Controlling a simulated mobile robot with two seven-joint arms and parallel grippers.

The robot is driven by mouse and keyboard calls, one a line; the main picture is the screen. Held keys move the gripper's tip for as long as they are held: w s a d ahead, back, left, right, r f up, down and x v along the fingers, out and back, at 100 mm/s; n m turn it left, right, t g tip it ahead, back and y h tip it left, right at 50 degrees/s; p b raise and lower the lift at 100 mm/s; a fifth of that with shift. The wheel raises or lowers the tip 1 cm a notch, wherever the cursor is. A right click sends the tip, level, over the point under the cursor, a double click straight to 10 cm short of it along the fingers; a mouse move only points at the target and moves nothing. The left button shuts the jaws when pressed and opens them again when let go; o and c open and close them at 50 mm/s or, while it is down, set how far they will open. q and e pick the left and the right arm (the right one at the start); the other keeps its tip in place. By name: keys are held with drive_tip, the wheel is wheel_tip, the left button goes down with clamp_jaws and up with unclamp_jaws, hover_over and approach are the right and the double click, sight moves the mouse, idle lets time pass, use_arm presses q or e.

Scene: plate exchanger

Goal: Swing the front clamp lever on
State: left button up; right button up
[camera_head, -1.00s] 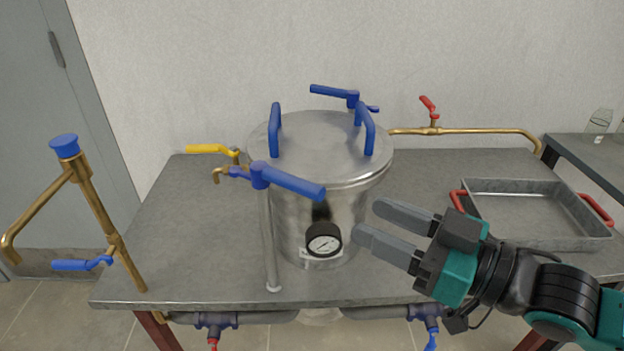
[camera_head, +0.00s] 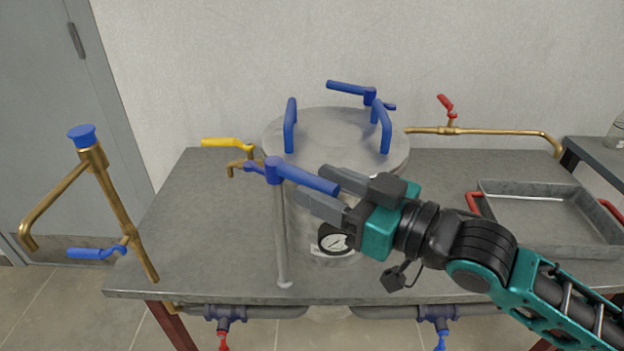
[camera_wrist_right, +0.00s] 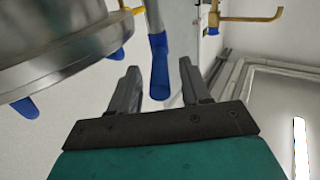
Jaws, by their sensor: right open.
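The front clamp lever (camera_head: 308,179) is a blue handle on an upright steel post (camera_head: 281,240) in front of the pot. In the head view it points right, across the pot's front. The steel pot (camera_head: 395,165) has a round lid (camera_head: 337,128) with two blue handles. My right gripper (camera_head: 312,182) is open at the lever, one finger on each side of its free end. The right wrist view shows the blue lever end (camera_wrist_right: 159,72) between the open fingers, with gaps on both sides. My left gripper is not in view.
A pressure gauge (camera_head: 336,240) on the pot sits just below my right gripper. A back clamp lever (camera_head: 346,87) stands behind the lid. A yellow-handled tap (camera_head: 225,143) is left of the post. A grey tray (camera_head: 545,220) with red handles is at right.

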sight(290, 176)
drive_tip(key=shift+x, duration=1.2)
clamp_jaws()
